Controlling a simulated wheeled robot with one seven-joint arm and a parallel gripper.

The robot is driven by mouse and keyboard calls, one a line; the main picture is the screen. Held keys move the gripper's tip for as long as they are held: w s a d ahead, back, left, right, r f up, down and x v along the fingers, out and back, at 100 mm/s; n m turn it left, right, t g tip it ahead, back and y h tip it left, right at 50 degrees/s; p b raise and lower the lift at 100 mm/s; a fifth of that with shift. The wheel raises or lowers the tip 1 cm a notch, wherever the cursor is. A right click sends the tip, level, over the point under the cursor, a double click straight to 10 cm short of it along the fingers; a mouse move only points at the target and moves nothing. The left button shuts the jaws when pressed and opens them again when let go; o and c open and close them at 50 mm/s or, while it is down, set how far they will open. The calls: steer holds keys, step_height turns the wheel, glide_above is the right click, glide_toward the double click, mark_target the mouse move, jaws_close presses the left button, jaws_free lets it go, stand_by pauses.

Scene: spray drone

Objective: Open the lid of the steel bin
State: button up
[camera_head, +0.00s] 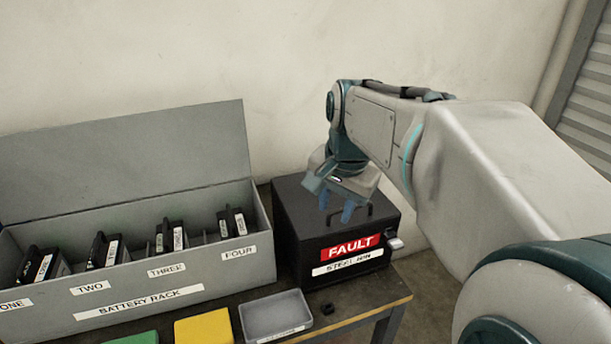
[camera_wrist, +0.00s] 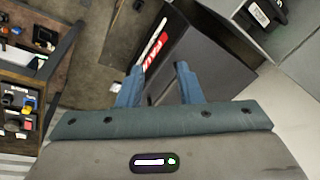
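The steel bin (camera_head: 322,244) is a black box at the right end of the bench, with a red FAULT label and a white name label on its front. Its lid is shut, with a thin dark handle (camera_head: 367,212) on top. The bin also shows in the wrist view (camera_wrist: 205,45), beyond the fingers. My gripper (camera_head: 336,214) is above the lid near the handle, fingers pointing down. In the wrist view its two blue fingers (camera_wrist: 157,78) are apart with nothing seen held between them. I cannot tell whether they touch the handle.
A grey battery rack (camera_head: 160,285) with a raised lid and several black batteries stands left of the bin. A grey tray (camera_head: 276,317), a yellow block (camera_head: 204,328) and a green block (camera_head: 133,338) lie in front. A small light-coloured part (camera_head: 394,243) sticks out at the bin's right side.

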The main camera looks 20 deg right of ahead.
steer(key=w+d+r+m, duration=0.6)
steer(key=d+m, duration=0.1)
steer(key=x, duration=1.3)
steer(key=shift+s+a+f, duration=0.15)
steer(key=shift+a+f, duration=0.05)
steer(key=shift+f, duration=0.15)
jaws_close()
